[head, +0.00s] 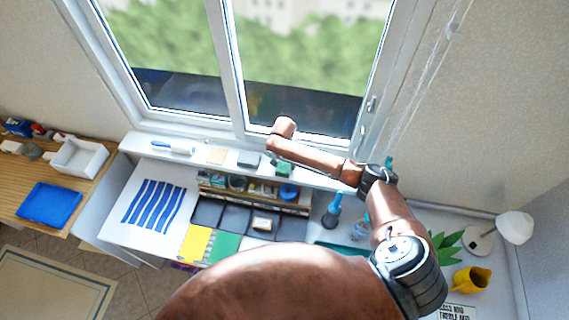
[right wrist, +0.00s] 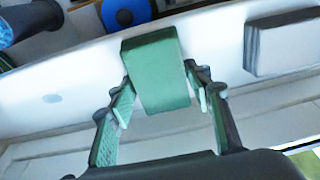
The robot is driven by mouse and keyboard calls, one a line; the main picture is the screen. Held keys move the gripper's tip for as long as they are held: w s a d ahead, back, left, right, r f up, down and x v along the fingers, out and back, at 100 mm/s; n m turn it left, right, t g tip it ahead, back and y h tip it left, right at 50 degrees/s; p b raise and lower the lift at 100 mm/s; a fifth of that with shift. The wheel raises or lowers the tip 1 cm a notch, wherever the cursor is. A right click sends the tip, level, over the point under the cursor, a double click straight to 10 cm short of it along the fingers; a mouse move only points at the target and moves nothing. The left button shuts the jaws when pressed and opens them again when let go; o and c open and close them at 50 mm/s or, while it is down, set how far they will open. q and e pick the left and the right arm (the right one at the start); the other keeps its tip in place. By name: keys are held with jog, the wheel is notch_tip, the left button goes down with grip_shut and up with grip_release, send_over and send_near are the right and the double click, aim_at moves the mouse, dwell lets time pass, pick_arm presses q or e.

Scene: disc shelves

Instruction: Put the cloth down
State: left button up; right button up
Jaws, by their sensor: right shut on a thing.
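The cloth is a green block-like folded piece (right wrist: 158,75). In the right wrist view it sits between the fingers of my right gripper (right wrist: 162,92), which is shut on it by its sides. In the head view the cloth (head: 284,169) shows small at the windowsill, just below my copper forearm. My right gripper (head: 276,161) is mostly hidden there by the arm. The cloth is over the white sill (right wrist: 65,95); I cannot tell whether it touches it. My left gripper is not in view.
The window is behind.

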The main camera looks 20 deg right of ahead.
aim_at(284, 167)
jog(key=shift+f, duration=0.2)
jog(key=o, duration=1.7)
jog(key=r, duration=0.4)
jog(key=s+r, duration=0.1)
jog(key=r, duration=0.3)
jog(key=a+r+b, duration=0.1)
jog(key=r, duration=0.3)
jog(key=shift+s+r, duration=0.15)
jog(key=shift+s, duration=0.05)
